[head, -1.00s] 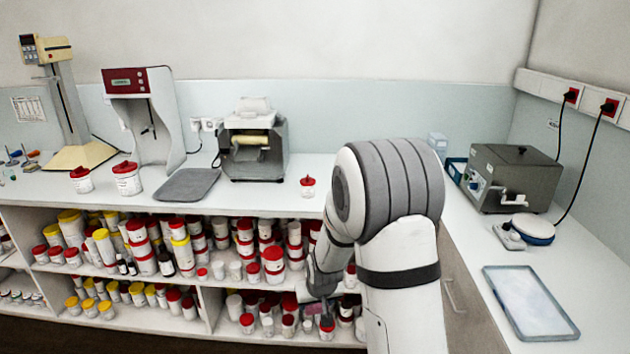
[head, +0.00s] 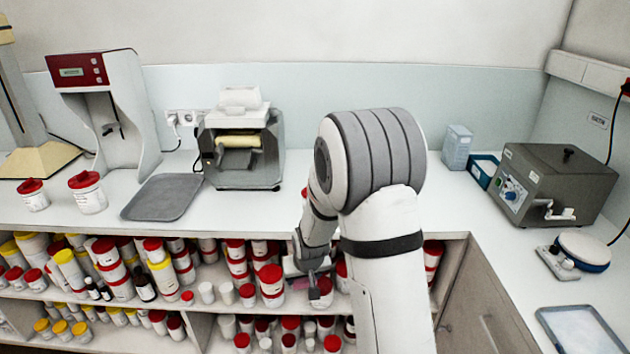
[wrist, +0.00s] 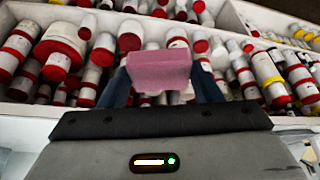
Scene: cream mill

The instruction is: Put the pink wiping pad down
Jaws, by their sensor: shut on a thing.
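The pink wiping pad (wrist: 159,69) is a flat pink block held between the two dark fingers of my gripper (wrist: 160,82) in the wrist view. My gripper is shut on it. In the head view my gripper (head: 313,272) hangs in front of the shelves below the counter edge, partly behind my own arm. Shelves with jars lie behind the pad in the wrist view.
The white counter (head: 270,205) has free room in front of the roller machine (head: 240,145). A grey tray (head: 163,197) lies left of it. Red-lidded jars (head: 87,192) stand further left. A grey box machine (head: 556,180) and a blue-rimmed tray (head: 580,330) are on the right counter.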

